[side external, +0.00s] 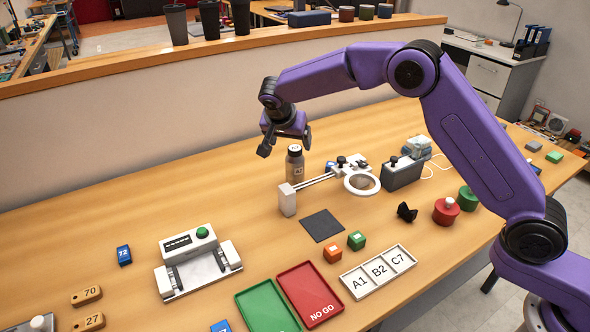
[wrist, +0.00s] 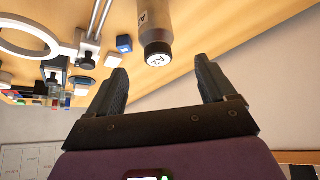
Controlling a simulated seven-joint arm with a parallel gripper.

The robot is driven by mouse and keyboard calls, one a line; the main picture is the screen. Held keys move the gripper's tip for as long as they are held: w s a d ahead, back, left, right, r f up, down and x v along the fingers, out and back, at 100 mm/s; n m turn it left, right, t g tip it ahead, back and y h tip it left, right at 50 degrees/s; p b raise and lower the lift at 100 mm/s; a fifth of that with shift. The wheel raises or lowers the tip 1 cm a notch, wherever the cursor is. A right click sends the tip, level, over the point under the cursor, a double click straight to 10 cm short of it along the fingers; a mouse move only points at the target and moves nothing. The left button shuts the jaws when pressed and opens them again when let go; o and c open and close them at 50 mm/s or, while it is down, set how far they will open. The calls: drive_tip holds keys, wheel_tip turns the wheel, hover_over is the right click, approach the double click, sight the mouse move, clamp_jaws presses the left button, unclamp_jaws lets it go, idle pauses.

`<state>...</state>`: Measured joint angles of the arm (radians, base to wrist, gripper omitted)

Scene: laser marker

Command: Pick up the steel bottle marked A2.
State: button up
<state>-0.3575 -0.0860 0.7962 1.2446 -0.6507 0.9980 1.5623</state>
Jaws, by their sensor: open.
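The steel bottle marked A2 (side external: 295,166) stands upright on the table, grey with a dark cap and a white label on top. In the wrist view the bottle (wrist: 154,30) shows its A2 cap label, and it lies beyond the fingertips, between their lines. My gripper (side external: 283,146) is open and empty, just above and to the left of the bottle in the side view. In the wrist view both fingers of my gripper (wrist: 160,75) are spread apart, with nothing between them. The bottle's far side is hidden.
Right of the bottle are a stand with a white ring (side external: 362,184) and a dark grey box (side external: 402,173). In front lie a dark square pad (side external: 322,225), a green tray (side external: 268,307) and a red tray (side external: 310,294). The table left of the bottle is clear.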

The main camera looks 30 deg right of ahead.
sight(295, 148)
drive_tip(key=shift+d+x, duration=0.15)
drive_tip(key=shift+x, duration=2.05)
drive_tip(key=shift+d+x, duration=0.15)
drive_tip(key=shift+x, duration=2.05)
drive_tip(key=shift+r, duration=0.2)
drive_tip(key=c, duration=1.5)
